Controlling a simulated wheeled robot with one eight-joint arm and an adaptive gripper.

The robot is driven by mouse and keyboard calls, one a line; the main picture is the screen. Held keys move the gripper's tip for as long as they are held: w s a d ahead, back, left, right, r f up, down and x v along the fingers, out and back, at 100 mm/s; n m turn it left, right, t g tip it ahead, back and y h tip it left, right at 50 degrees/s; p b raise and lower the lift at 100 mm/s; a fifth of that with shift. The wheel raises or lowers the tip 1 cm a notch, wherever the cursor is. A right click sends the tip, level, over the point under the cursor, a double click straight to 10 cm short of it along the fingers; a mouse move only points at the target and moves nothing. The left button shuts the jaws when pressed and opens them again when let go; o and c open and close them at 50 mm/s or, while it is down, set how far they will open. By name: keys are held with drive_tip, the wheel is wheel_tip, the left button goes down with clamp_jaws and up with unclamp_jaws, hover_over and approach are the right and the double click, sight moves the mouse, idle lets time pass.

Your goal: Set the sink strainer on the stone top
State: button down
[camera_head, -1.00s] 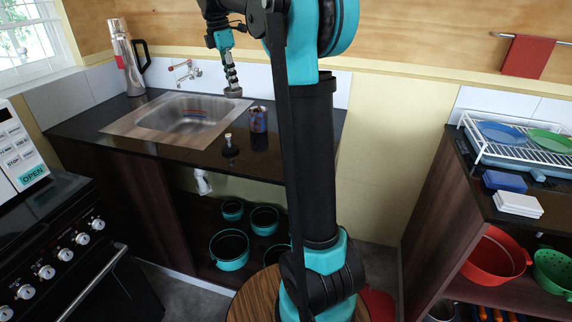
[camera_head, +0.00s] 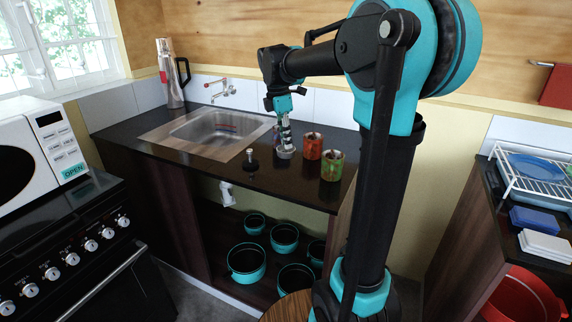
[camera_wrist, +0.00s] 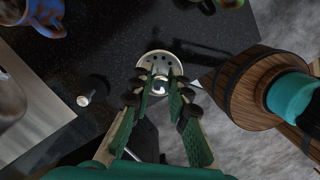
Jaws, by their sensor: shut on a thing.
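The sink strainer, a small round grey metal piece with holes, shows in the head view (camera_head: 286,154) and in the wrist view (camera_wrist: 157,58). My gripper (camera_head: 285,145) points down and is shut on the strainer's middle; its green fingers (camera_wrist: 160,88) hide part of it. The dark speckled stone top (camera_head: 290,186) also fills much of the wrist view (camera_wrist: 110,48). The strainer is over its front part, right of the sink. I cannot tell whether it touches the top.
The metal sink (camera_head: 205,130) is to the left. A black piece with a silver knob (camera_head: 250,162) stands near the front edge. A red mug (camera_head: 313,146) and a green mug (camera_head: 331,166) stand to the right. A blue mug (camera_wrist: 47,14) is behind my gripper.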

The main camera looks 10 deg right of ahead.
wheel_tip(320, 180, down, 9)
idle(0.4)
drive_tip(key=shift+f, duration=0.15)
drive_tip(key=c, duration=1.4)
unclamp_jaws()
drive_tip(key=shift+c, duration=0.2)
drive_tip(key=r, duration=0.4)
drive_tip(key=a+r, duration=0.1)
drive_tip(key=r, duration=0.7)
drive_tip(key=shift+s+a+r, duration=0.1)
drive_tip(key=shift+a+r, duration=0.05)
drive_tip(key=shift+a, duration=0.25)
